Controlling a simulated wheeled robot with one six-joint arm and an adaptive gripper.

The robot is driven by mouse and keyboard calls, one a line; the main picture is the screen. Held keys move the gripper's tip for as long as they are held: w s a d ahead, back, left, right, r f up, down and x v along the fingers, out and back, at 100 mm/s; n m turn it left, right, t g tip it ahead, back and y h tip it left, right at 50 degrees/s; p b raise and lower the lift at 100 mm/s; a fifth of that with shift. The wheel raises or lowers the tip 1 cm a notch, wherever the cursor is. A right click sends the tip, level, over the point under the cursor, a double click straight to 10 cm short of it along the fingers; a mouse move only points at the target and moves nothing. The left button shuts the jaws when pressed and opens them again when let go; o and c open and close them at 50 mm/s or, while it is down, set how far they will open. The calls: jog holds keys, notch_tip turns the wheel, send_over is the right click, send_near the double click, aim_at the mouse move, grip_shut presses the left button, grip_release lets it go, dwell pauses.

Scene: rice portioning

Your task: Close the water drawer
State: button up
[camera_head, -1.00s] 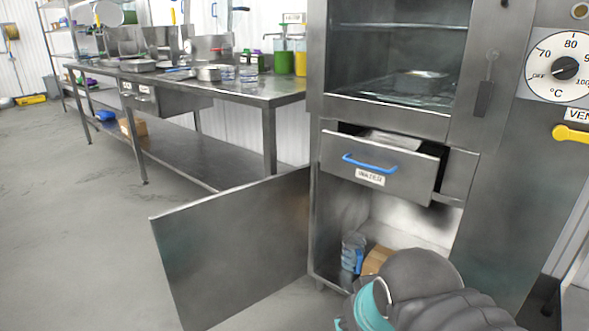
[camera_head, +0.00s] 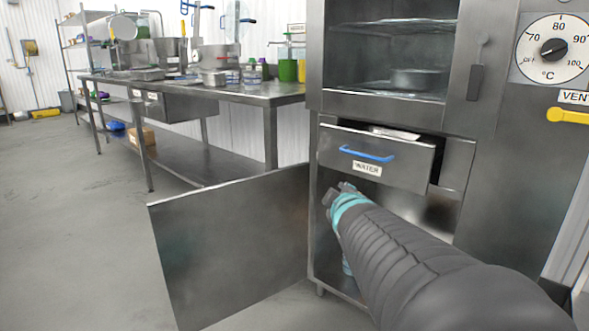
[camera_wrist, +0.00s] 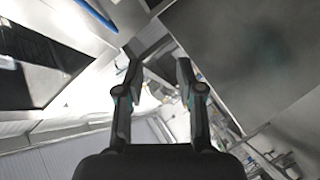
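The water drawer (camera_head: 335,160) is pulled out of the steel cabinet, with a dark gap behind its front panel. It has a blue bar handle (camera_head: 368,153) and a "WATER" label (camera_head: 367,168). A pale flat thing (camera_head: 395,133) shows over its top edge. My gripper (camera_head: 338,190) is just below the drawer front in the picture, left of the label, in front of the lower compartment. In the wrist view its two fingers (camera_wrist: 158,72) are apart with nothing held between them. I cannot tell whether it touches the drawer.
The lower cabinet door (camera_head: 235,245) stands wide open to the left of the drawer. Above is a compartment with a pot (camera_head: 418,78) on a rack. A steel worktable (camera_head: 200,88) with several containers stands behind at left. Floor at left is clear.

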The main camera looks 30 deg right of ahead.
aim_at(361, 155)
jog(key=shift+w+d+r+n+t+h+b, duration=0.65)
jog(key=shift+d+n+t+b, duration=1.7)
jog(key=shift+d+n, duration=2.65)
jog(key=shift+m, duration=0.6)
jog(key=x, duration=1.3)
jog(key=shift+s+d, duration=0.15)
jog(key=shift+d, duration=0.1)
grip_shut()
